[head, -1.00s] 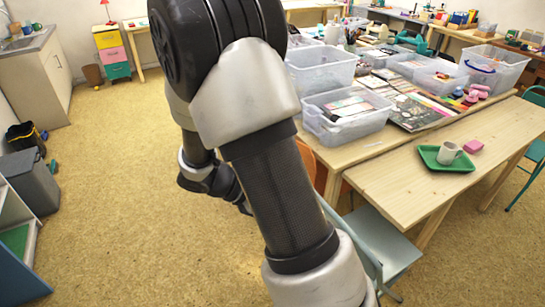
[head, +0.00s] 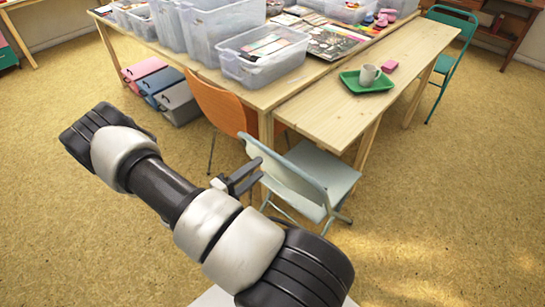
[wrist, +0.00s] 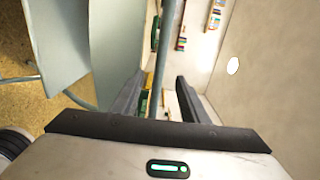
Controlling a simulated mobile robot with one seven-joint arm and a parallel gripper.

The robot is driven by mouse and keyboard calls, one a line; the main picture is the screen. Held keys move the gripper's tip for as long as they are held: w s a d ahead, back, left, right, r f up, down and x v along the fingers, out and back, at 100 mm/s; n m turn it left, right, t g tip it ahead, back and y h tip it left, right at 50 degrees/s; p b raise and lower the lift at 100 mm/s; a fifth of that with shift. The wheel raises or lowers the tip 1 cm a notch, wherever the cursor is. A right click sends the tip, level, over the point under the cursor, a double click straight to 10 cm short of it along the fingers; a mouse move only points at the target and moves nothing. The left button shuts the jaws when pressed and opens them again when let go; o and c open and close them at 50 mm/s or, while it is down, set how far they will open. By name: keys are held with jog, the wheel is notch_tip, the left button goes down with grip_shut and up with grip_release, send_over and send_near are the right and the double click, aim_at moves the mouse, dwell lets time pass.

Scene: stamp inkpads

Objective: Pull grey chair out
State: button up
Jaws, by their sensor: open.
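The grey chair (head: 312,178) is a pale grey metal chair at the near end of the wooden table, with its seat partly by the table edge. My gripper (head: 254,172) is open at the left side of the chair's backrest. In the wrist view the open fingers (wrist: 160,88) stand on either side of a thin grey tube (wrist: 171,40), which looks like the chair's frame. The pale backrest panel (wrist: 115,40) lies to the left of the fingers. I cannot tell whether either finger touches the tube.
An orange chair (head: 215,102) stands left of the grey chair. The wooden table (head: 320,118) carries a green tray (head: 352,82) with a mug. Grey and pink boxes (head: 178,103) sit underneath. The floor (head: 430,220) in front and right is open.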

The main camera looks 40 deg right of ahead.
aim_at(275, 155)
jog(key=d, duration=0.9)
jog(key=shift+w+d, duration=0.25)
jog(key=shift+w, duration=0.15)
grip_shut()
dwell(0.8)
